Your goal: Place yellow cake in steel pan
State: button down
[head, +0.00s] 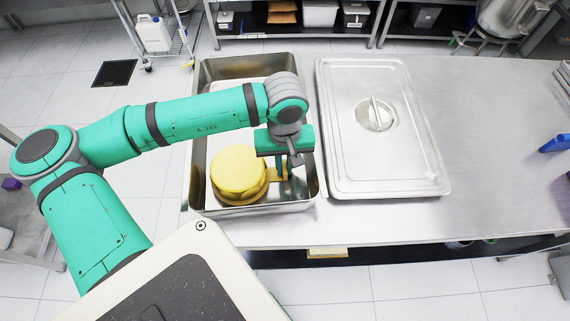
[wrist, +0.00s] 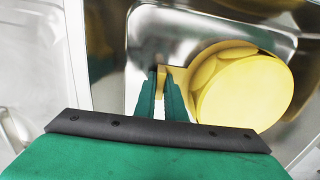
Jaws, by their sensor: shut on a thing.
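The yellow cake (head: 238,170) is a round, thick disc inside the walls of the steel pan (head: 204,111), near its front end. It also shows in the wrist view (wrist: 247,98), with a flat yellow tab at its side. My gripper (head: 284,172) is to the right of the cake, low inside the pan. In the wrist view my gripper's fingers (wrist: 166,80) are shut on the yellow tab. I cannot tell whether the cake rests on the pan floor or hangs just above it. My arm hides part of the pan.
A steel lid (head: 354,145) with a centre handle lies flat right of the pan. The steel table (head: 482,130) is clear farther right, with a blue object (head: 555,143) near its right edge. A shelf unit (head: 290,35) stands behind.

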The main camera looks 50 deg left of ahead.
jog(key=c, duration=1.8)
grip_release()
jog(key=shift+s, duration=0.1)
notch_tip(320, 180, up, 12)
jog(key=shift+r, duration=0.1)
